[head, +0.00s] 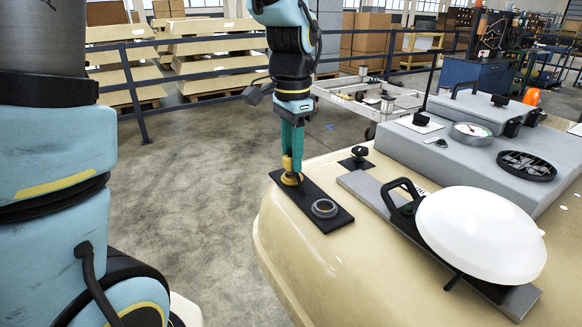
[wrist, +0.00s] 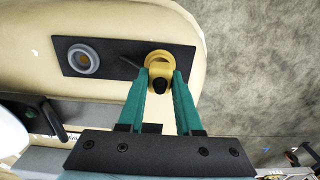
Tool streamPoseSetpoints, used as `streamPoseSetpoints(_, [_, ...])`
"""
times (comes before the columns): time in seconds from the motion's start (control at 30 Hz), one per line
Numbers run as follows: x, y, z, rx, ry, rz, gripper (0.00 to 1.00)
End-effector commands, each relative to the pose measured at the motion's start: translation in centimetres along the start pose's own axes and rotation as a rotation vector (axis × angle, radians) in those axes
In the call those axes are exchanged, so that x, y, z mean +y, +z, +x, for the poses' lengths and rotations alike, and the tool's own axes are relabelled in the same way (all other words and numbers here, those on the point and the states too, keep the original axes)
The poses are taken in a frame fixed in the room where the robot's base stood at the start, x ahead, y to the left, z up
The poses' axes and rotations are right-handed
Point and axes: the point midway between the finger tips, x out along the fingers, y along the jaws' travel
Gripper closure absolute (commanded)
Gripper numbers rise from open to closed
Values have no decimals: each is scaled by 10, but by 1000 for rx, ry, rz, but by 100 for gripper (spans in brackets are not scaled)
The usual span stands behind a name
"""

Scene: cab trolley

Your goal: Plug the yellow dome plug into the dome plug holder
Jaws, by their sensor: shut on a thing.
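My gripper (head: 292,160) points straight down, its teal fingers shut on the yellow dome plug (head: 291,180). The plug is upright at the far left end of a black plate (head: 340,222); I cannot tell whether it touches the plate. The wrist view shows the yellow plug (wrist: 158,61) with a dark knob between the fingertips (wrist: 158,84). The grey ring-shaped holder (head: 324,208) sits on the same plate, at its near right end, and nothing is in it. The holder (wrist: 83,60) is left of the plug in the wrist view, clearly apart from it.
The plate lies on a cream rounded trolley body (head: 300,262). A black knob (head: 359,153) stands just right of the plug. A large white dome (head: 480,234) and a black handle (head: 402,190) lie further right. A dark railing (head: 190,78) runs behind; open floor lies left.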

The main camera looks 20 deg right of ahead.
Motion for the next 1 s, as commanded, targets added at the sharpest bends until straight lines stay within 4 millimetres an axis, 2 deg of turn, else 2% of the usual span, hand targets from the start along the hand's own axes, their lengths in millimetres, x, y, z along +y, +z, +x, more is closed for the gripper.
streamPoseSetpoints(1.0, [0,0,-41,0,0,0,100])
